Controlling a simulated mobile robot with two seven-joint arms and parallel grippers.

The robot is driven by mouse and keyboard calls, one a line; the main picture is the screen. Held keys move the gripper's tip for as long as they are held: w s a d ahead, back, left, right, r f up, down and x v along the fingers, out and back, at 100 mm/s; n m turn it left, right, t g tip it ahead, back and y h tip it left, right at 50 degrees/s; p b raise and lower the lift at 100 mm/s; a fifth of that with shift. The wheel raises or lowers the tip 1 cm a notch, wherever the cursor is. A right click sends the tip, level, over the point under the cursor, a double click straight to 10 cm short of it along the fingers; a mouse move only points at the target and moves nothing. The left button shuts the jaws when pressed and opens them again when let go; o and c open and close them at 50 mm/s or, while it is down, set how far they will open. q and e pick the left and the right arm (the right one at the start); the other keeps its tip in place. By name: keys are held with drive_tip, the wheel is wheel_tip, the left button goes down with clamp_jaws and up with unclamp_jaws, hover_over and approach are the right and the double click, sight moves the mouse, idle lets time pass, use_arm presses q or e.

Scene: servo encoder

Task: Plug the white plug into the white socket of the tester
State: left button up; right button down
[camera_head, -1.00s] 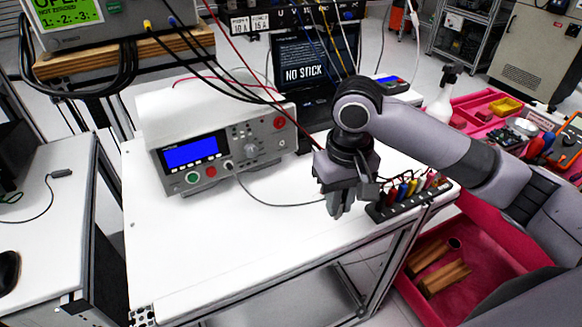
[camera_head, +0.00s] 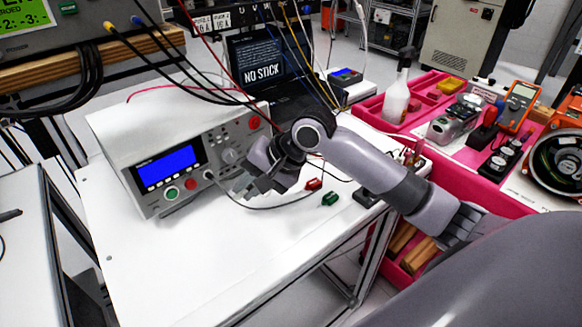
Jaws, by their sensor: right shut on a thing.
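The tester (camera_head: 150,143) is a white box with a blue screen, buttons and knobs on its front panel. It stands at the back of the white table. My right gripper (camera_head: 242,190) is just in front of the right half of that panel, pointing left. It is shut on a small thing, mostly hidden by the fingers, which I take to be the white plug. I cannot make out the white socket for certain, and the gripper appears apart from the panel. My left gripper is not in view.
A red connector (camera_head: 314,184) and a green connector (camera_head: 330,198) lie on the white table (camera_head: 200,260) right of my gripper. A dark lead runs from the panel across the table. The table's front is clear.

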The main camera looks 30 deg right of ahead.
drive_tip(key=w+d+m+t+h+b, duration=0.25)
drive_tip(key=d+m+t, duration=0.45)
drive_tip(key=d+t, duration=0.4)
drive_tip(key=b+x, duration=0.3)
drive_tip(key=x, duration=0.3)
drive_tip(key=shift+w+b, duration=0.35)
drive_tip(key=shift+b, duration=0.05)
drive_tip(key=shift+f, duration=0.15)
idle(0.3)
drive_tip(key=shift+p, duration=0.6)
idle(0.5)
drive_tip(key=shift+p, duration=0.3)
drive_tip(key=shift+p, duration=0.45)
idle(0.4)
drive_tip(key=shift+w+a, duration=0.1)
drive_tip(key=shift+w, duration=0.05)
idle(0.5)
